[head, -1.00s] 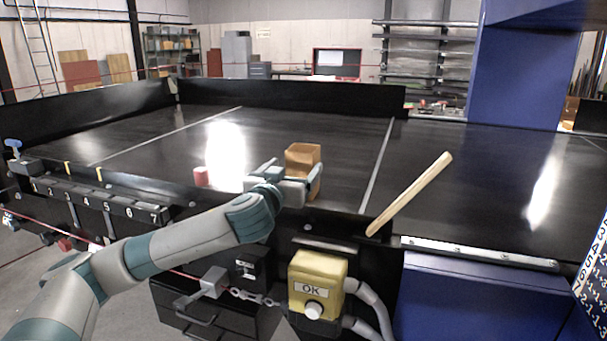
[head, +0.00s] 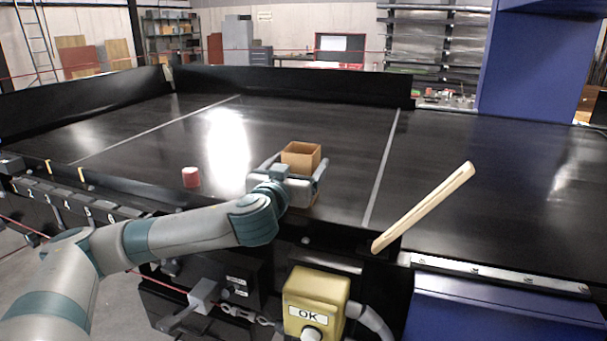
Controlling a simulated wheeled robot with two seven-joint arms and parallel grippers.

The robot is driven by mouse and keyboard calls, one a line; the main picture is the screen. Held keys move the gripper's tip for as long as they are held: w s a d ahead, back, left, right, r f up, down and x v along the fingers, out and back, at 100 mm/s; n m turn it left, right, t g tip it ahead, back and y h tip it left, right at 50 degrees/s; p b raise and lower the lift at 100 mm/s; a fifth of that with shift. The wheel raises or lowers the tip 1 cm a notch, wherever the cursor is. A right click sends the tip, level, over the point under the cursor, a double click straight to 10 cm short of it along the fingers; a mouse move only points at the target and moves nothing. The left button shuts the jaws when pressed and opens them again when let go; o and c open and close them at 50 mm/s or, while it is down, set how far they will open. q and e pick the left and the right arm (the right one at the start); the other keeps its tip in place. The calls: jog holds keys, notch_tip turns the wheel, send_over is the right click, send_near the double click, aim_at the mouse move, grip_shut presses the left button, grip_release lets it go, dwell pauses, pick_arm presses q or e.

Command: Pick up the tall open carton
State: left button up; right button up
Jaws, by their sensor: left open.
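The tall open carton (head: 301,156) is a brown box with an open top. It stands upright on the black conveyor, close to the near edge. My left gripper (head: 296,170) is open, with one finger on each side of the carton. The gripper body hides most of the carton's near face; a small bit of its lower part shows below. I cannot tell whether the fingers touch it. My right gripper is not in view.
A small red and white object (head: 191,177) stands on the belt left of the carton. A wooden bar (head: 424,207) slants up at the right of the near edge. A yellow OK button box (head: 316,302) is below. The belt behind the carton is clear.

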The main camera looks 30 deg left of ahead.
pick_arm(q)
jog(key=shift+s+d, duration=0.1)
jog(key=c, duration=1)
jog(key=shift+c, duration=0.6)
jog(key=shift+r, duration=0.15)
jog(key=shift+r+p, duration=1.3)
jog(key=shift+r, duration=0.55)
jog(key=d+r+p, duration=0.6)
jog(key=d+r, duration=0.1)
jog(key=d, duration=0.4)
jog(key=shift+s+d+p, duration=0.15)
jog(key=shift+d+p, duration=0.15)
jog(key=shift+p, duration=0.1)
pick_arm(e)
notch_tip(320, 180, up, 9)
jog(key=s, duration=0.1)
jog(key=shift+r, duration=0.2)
pick_arm(q)
jog(key=shift+f, duration=0.1)
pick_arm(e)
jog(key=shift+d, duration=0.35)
